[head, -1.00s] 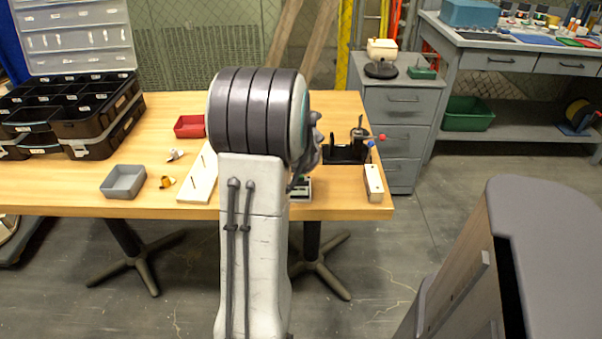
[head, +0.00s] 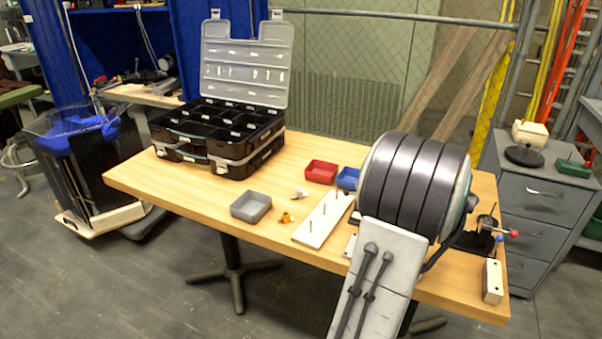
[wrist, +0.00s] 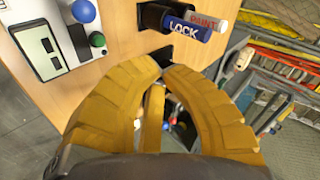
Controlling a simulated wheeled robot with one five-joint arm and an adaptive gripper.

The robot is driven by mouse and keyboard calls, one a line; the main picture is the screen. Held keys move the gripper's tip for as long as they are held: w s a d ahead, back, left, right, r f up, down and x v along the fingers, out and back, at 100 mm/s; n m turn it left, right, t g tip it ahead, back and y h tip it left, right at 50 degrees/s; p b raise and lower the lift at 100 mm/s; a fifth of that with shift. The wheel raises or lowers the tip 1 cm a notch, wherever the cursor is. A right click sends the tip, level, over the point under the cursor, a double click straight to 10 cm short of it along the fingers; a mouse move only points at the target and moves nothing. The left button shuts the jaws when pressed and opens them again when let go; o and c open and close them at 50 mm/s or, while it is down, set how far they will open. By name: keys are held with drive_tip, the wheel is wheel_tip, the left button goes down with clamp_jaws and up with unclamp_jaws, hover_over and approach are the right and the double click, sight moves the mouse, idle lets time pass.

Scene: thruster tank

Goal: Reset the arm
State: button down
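My arm (head: 385,260) rises at the right of the head view, in front of the wooden table. My gripper is hidden behind it there. In the wrist view my gripper (wrist: 158,72) shows two curved yellow fingers. Their tips come close together and nothing is held between them. Below the fingertips lie the table's edge and a black holder (wrist: 153,17) with a blue LOCK marker (wrist: 192,27) and a white PAINT marker. A white device with a display (wrist: 42,47) and a blue and a green ball lie at the upper left.
The table (head: 180,205) carries a black organizer case (head: 215,135), a grey tray (head: 251,206), a red bin (head: 320,172), a blue bin (head: 347,178) and a white pegboard (head: 322,220). A grey drawer cabinet (head: 540,195) stands right of it. Floor in front is clear.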

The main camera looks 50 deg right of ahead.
drive_tip(key=w+a+r+n+t+y, duration=0.2)
drive_tip(key=w+a+n, duration=0.5)
drive_tip(key=w+a, duration=0.5)
drive_tip(key=w+a+n+y, duration=0.25)
drive_tip(key=a+n, duration=0.25)
drive_tip(key=a, duration=0.5)
drive_tip(key=w+a+n+y, duration=0.25)
drive_tip(key=a+n, duration=0.25)
drive_tip(key=a, duration=0.5)
drive_tip(key=s+a+n+g+y, duration=0.1)
drive_tip(key=s+a+n, duration=0.4)
drive_tip(key=a, duration=0.4)
drive_tip(key=s+a+n+y, duration=0.1)
drive_tip(key=s+a+n, duration=0.3)
drive_tip(key=a+n, duration=0.45)
wheel_tip(320, 180, up, 14)
drive_tip(key=m+p, duration=0.1)
drive_tip(key=p, duration=1.1)
drive_tip(key=shift+r+t+p, duration=0.2)
drive_tip(key=shift+t+p, duration=0.1)
drive_tip(key=shift+p, duration=0.1)
drive_tip(key=shift+w+d, duration=0.1)
